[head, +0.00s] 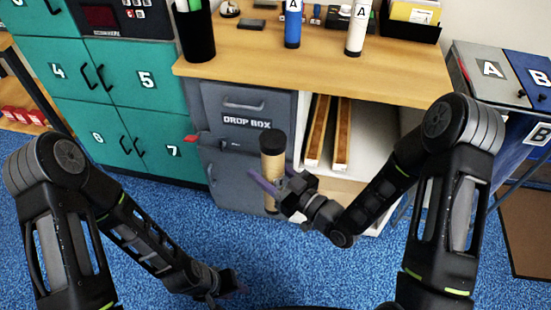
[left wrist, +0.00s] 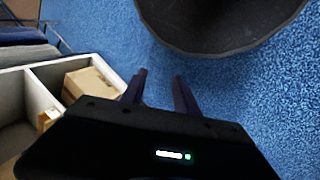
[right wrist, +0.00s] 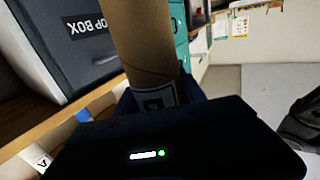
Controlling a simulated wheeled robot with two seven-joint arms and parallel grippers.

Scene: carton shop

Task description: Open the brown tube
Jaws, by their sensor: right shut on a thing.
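The brown tube (head: 272,167) stands roughly upright in the air in front of the drop box, with a black cap (head: 272,142) on its top end. My right gripper (head: 268,185) is shut on the tube around its middle. In the right wrist view the tube (right wrist: 140,40) rises between the fingers, with part of a printed label (right wrist: 155,99) near them; its ends are out of that view. My left gripper (head: 238,284) is low over the blue floor, apart from the tube. In the left wrist view its two fingers (left wrist: 160,92) are spread with nothing between them.
The wooden counter (head: 320,68) holds a black pen cup (head: 197,35), a blue tube (head: 293,25) and a white tube (head: 357,28). Below are the grey drop box (head: 245,135) and an open white shelf with long cartons (head: 342,135). Teal lockers (head: 140,80) stand left. The blue floor is clear.

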